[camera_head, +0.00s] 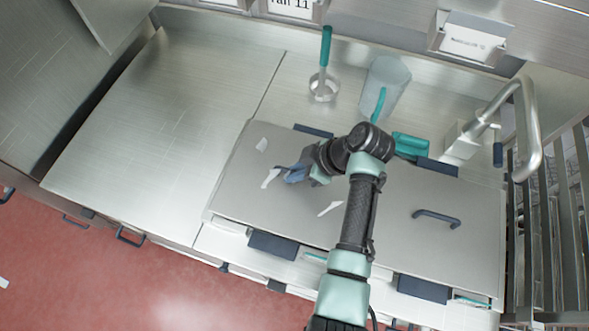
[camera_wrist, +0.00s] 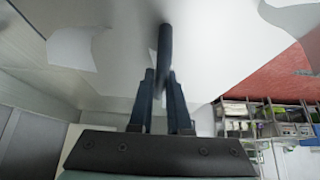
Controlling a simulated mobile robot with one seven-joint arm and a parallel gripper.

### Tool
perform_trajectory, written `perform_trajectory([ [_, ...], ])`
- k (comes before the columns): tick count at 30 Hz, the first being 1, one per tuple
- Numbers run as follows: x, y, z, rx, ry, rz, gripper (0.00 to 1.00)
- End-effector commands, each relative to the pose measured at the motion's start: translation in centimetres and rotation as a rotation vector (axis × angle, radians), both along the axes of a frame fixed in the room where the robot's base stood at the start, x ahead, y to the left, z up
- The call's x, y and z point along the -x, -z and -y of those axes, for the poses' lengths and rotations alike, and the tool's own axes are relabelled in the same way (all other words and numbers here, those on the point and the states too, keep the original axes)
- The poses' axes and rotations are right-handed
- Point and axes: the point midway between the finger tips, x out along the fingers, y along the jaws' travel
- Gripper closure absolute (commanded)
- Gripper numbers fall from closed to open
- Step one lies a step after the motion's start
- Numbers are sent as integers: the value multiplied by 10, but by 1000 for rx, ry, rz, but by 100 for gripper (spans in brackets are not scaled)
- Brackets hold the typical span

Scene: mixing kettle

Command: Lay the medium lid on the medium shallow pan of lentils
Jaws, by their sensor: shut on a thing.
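My gripper (camera_head: 296,172) is shut on the dark handle of a flat grey lid (camera_head: 240,190). In the wrist view the fingers (camera_wrist: 160,98) close around the handle bar (camera_wrist: 165,45), with the pale lid surface (camera_wrist: 220,35) beyond. The lid lies over the left one of two side-by-side pans; dark blue pan grips (camera_head: 272,245) stick out at its front edge. I cannot tell whether the lid rests fully on the rim. No lentils show; the pan's inside is hidden.
A second grey lid with a dark handle (camera_head: 437,218) lies to the right. Behind stand a clear jug (camera_head: 386,85), a teal-handled tool (camera_head: 325,65) and a curved steel pipe (camera_head: 530,130). The steel counter (camera_head: 170,110) at left is bare.

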Motion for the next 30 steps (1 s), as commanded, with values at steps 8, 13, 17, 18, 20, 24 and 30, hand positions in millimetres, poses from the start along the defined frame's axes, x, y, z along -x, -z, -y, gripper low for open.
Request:
perform_trajectory([
  [8,-1,10,0,-1,-1,3,100],
  [13,-1,14,0,-1,-1,3,100],
  [17,-1,14,0,-1,0,4,100],
  [18,-1,14,0,-1,-1,3,100],
  [20,-1,14,0,-1,-1,3,100],
  [24,-1,14,0,-1,-1,3,100],
  [30,-1,17,0,-1,-1,3,100],
])
